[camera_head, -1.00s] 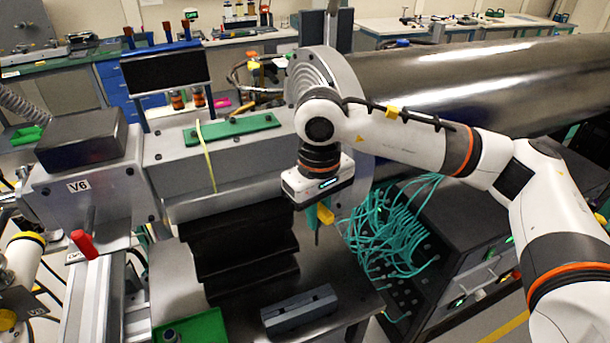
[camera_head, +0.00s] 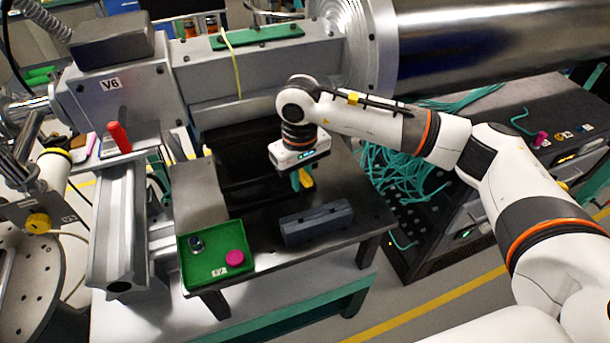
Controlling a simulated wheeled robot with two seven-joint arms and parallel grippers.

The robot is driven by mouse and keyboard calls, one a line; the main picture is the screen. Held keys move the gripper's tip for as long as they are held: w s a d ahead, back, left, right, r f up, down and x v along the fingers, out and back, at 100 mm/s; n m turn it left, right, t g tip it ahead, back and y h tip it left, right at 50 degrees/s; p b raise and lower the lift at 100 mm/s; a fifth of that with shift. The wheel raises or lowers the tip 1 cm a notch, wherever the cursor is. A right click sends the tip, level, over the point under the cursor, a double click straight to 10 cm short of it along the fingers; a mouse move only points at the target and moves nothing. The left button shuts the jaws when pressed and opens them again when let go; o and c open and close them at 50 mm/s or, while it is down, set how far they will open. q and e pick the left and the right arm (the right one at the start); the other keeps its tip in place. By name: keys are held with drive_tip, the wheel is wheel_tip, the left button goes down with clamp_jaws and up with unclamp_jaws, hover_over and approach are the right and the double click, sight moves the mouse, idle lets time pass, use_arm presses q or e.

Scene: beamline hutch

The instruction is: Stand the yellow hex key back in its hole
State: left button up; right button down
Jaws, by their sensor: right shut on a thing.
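My right gripper (camera_head: 300,182) points down above the dark table, behind the grey-blue block. It is shut on a small yellow thing (camera_head: 307,179), which I take for the yellow hex key. Only part of the key shows beside the teal fingers, so its tilt and lower end cannot be made out. The grey-blue block (camera_head: 316,224) lies on the table in front of the gripper and apart from it. It has a stepped top; I cannot make out any holes. My left gripper is not in view.
A green tray (camera_head: 204,276) with a magenta round piece (camera_head: 235,257) and a small dark metal part (camera_head: 196,245) sits at the table's front left. A black stepped cover (camera_head: 235,175) stands behind. Teal cables (camera_head: 395,175) crowd the right. Bare tabletop (camera_head: 350,185) lies right of the gripper.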

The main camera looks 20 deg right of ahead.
sight(301, 196)
drive_tip(key=shift+s+a+f, duration=0.15)
drive_tip(key=shift+f, duration=0.45)
wheel_tip(301, 196, down, 3)
drive_tip(key=shift+f+b, duration=0.2)
drive_tip(key=shift+b, duration=0.4)
drive_tip(key=shift+f, duration=0.55)
use_arm(q)
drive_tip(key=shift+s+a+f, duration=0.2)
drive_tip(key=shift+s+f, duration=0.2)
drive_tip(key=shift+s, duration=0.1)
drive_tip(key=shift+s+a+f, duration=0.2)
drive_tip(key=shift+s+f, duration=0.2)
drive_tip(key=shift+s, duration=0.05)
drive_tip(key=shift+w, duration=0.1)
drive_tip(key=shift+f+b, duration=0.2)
drive_tip(key=shift+b, duration=0.1)
use_arm(e)
drive_tip(key=shift+f, duration=0.1)
use_arm(q)
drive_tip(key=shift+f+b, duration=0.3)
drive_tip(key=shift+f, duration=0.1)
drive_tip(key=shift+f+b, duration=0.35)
drive_tip(key=shift+b, duration=0.1)
